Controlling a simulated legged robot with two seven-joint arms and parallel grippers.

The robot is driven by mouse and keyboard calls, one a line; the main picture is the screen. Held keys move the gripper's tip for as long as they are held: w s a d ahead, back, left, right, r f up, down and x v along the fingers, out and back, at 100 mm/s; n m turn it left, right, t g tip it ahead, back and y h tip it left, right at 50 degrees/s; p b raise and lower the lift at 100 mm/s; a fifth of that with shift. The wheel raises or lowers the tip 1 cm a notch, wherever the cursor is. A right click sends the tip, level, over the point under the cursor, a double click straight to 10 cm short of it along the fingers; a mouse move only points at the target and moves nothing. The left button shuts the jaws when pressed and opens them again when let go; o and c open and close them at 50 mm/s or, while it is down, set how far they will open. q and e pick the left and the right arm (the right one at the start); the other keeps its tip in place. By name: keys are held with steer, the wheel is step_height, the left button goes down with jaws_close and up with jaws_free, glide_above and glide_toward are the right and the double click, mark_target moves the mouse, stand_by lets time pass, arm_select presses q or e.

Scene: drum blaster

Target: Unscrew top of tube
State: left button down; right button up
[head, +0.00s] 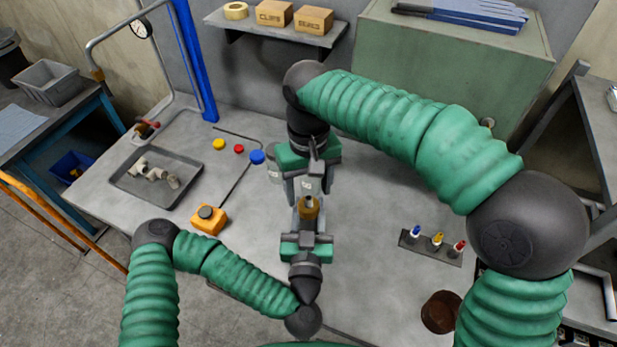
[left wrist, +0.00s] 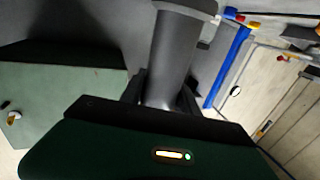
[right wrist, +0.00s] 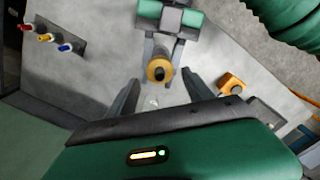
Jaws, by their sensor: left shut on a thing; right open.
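A grey tube (left wrist: 172,60) stands between the fingers of my left gripper (head: 308,222), which is shut on it. Its brass-yellow top (head: 309,207) faces up and has a dark centre, seen in the right wrist view (right wrist: 160,70). My right gripper (head: 309,188) comes from the far side and is open. In the right wrist view its two fingers are spread on either side, with the top between and slightly beyond them. I cannot tell whether they touch it. The tube's lower part is hidden by my left gripper in the head view.
A dark tray (head: 130,183) with pale pipe pieces lies at the left. An orange box-like tool (head: 208,219) is nearer. A small rack (head: 412,243) with blue, yellow and red capped pieces and a brown round container (head: 440,312) are at the right.

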mark_target(309, 198)
step_height(309, 198, down, 5)
steer(key=shift+r, duration=0.1)
jaws_close()
stand_by(0.4)
steer(key=shift+s+r, duration=0.1)
steer(key=shift+r, duration=0.05)
stand_by(0.6)
steer(key=shift+r, duration=0.95)
steer(key=shift+r, duration=0.1)
steer(key=shift+r, duration=1.95)
